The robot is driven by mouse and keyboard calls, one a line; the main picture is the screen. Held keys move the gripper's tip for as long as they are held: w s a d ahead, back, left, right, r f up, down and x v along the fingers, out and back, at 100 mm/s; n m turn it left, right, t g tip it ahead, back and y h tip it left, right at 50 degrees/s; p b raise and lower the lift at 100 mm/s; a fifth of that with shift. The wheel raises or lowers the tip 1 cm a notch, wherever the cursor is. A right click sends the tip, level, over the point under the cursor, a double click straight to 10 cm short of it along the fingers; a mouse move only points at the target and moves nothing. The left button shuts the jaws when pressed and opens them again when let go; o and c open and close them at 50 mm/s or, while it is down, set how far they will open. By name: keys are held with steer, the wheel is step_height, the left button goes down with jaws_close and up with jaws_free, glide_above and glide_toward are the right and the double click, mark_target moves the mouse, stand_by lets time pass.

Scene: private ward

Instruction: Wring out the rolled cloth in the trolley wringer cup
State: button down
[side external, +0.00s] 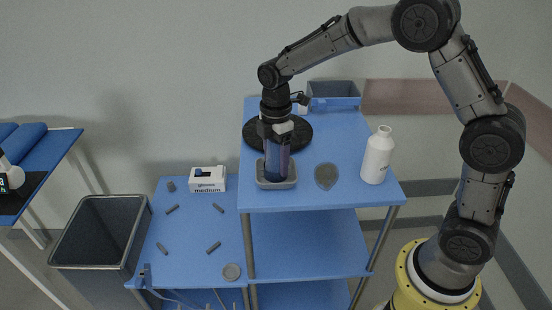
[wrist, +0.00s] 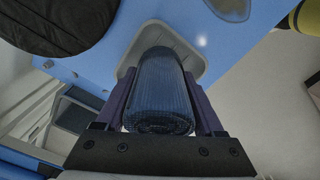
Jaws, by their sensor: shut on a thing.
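The rolled cloth (wrist: 163,92) is dark blue and ribbed, standing upright between the two fingers of my gripper (wrist: 165,108). In the side external view my gripper (side external: 277,158) points down over the trolley's front left corner and is shut on the cloth (side external: 272,163). The grey wringer cup (side external: 276,184) sits on the blue trolley top, directly under the cloth. Its rim also shows in the wrist view (wrist: 196,62), around the cloth's far end. The cloth's lower end is at or in the cup; its exact depth is hidden.
A black round disc (side external: 300,136) lies behind the cup. A grey flat oval piece (side external: 326,176) and a white bottle (side external: 377,155) stand to the right. A blue-grey bin (side external: 333,96) is at the back. A lower table (side external: 185,240) holds a glucose box (side external: 208,179) and small grey pieces.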

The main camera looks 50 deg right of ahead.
steer(key=shift+f+n, duration=0.2)
steer(key=shift+n, duration=1.2)
steer(key=shift+r, duration=0.1)
steer(key=shift+r, duration=2.7)
steer(key=shift+r, duration=0.1)
steer(key=shift+r, duration=0.8)
steer(key=shift+f, duration=2.9)
